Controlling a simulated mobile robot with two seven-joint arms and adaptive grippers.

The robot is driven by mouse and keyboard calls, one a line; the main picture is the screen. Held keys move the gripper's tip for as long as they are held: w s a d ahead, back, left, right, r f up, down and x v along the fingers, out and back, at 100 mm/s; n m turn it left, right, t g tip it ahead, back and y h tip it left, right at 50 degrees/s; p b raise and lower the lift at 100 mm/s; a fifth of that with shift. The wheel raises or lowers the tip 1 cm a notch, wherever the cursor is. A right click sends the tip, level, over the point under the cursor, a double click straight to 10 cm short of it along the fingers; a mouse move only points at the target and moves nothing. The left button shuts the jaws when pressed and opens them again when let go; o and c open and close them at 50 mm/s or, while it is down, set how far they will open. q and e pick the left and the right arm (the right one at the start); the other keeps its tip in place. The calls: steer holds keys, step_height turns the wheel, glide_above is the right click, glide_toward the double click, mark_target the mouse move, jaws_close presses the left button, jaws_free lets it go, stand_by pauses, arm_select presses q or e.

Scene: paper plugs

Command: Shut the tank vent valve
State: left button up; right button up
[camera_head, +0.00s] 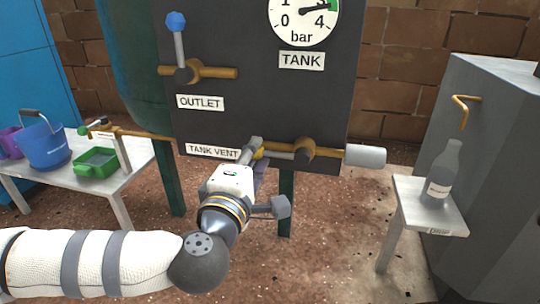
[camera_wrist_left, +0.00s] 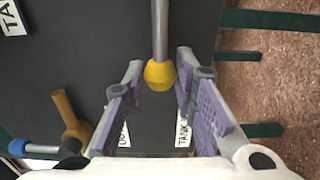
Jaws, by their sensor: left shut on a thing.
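The tank vent valve (camera_head: 303,148) sits on a brass pipe at the lower edge of the dark panel, right of the TANK VENT label (camera_head: 212,151). Its grey lever (camera_head: 280,155) lies about level, pointing left along the pipe; it also shows in the left wrist view (camera_wrist_left: 159,30). The lever ends in a yellow knob (camera_wrist_left: 160,76). My left gripper (camera_head: 254,148) is shut on this knob, with a purple-padded finger on each side in the left wrist view (camera_wrist_left: 158,88). In the head view the gripper hides the knob. My right gripper is not in view.
Above is the outlet valve (camera_head: 185,73) with an upright blue-knobbed lever. A gauge (camera_head: 303,20) is labelled TANK. A grey cylinder (camera_head: 365,157) ends the vent pipe. A table with a blue bucket (camera_head: 43,143) and green tray (camera_head: 96,163) stands left; a bottle (camera_head: 441,175) stands right.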

arm_select(q)
steer(key=r+m+p, duration=0.1)
steer(key=p, duration=0.1)
steer(key=r+m+p, duration=0.1)
steer(key=m+p, duration=0.1)
steer(key=shift+d+r, duration=0.15)
steer(key=shift+d, duration=0.05)
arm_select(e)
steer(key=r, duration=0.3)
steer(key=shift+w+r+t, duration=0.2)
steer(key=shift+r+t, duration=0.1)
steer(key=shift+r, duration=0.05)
arm_select(q)
steer(key=shift+p, duration=0.3)
